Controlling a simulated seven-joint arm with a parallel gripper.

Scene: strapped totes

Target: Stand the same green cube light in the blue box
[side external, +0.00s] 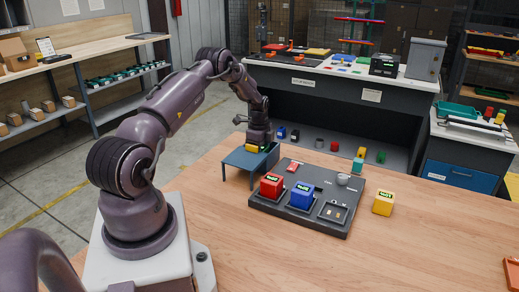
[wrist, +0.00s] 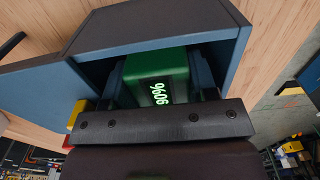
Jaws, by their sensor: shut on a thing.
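The blue box (side external: 243,158) stands on the wooden table left of the dark tray, partly hidden behind my gripper (side external: 257,141). In the wrist view the blue box (wrist: 155,35) shows a dark opening facing me, with a blue panel spread to the left. My gripper is shut on the green cube light (wrist: 157,75), with a finger on each side. The cube shows pale lit digits and sits at or inside the opening. Whether it touches the box floor cannot be told. The cube is not clearly visible in the side view.
The dark tray (side external: 318,224) holds a red cube (side external: 271,186), a blue cube (side external: 302,196) and a grey knob (side external: 343,179). A yellow cube (side external: 383,204) stands right of the tray. The table's front and right are mostly clear. A workbench stands behind.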

